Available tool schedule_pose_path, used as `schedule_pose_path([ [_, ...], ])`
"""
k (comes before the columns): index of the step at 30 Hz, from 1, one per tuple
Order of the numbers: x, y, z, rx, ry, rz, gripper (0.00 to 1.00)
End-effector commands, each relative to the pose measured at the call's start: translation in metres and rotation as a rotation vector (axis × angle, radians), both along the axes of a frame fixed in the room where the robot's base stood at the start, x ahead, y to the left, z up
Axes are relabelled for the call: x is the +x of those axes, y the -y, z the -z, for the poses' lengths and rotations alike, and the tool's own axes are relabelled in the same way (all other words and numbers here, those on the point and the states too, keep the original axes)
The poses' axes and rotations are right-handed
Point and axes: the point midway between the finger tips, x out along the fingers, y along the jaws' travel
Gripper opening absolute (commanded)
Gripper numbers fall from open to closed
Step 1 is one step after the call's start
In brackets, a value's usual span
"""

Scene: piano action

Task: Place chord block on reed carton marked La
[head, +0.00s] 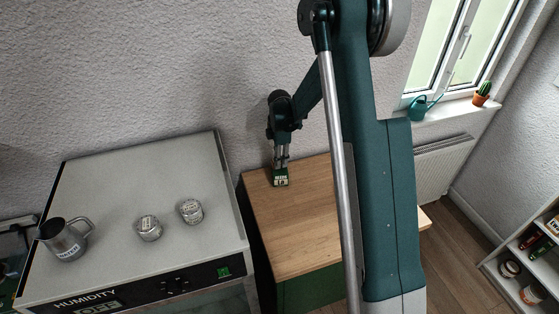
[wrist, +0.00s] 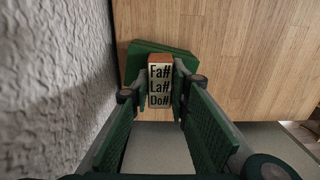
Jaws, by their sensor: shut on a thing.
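The chord block (wrist: 160,86) shows in the wrist view as a small block with a cream face lettered Fa#, La#, Do# and an orange-brown end. My gripper (wrist: 161,80) is shut on it, one finger on each side. A dark green carton (wrist: 137,62) lies just beyond and below the block, partly hidden by it. The block is not clear in that view. I cannot tell whether the block touches the carton.
The carton stands on a wooden top (head: 290,235) near the wall, with bare wood to the front and right. A grey humidity cabinet (head: 150,185) on the left carries a metal jug (head: 63,241) and two small tins (head: 148,228) (head: 190,211). My arm crosses the wooden top's right side.

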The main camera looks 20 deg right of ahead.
Motion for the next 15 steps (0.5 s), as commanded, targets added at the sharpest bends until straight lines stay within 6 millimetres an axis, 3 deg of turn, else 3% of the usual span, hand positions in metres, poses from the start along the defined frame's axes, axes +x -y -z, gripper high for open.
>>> schedule_pose_path([
  [13,-0.0003,0.0000,0.0044,0.000,0.000,0.000,0.07],
  [14,-0.0003,0.0000,0.0039,0.000,0.000,0.000,0.22],
  [15,-0.0003,0.0000,0.0034,0.000,0.000,0.000,0.27],
])
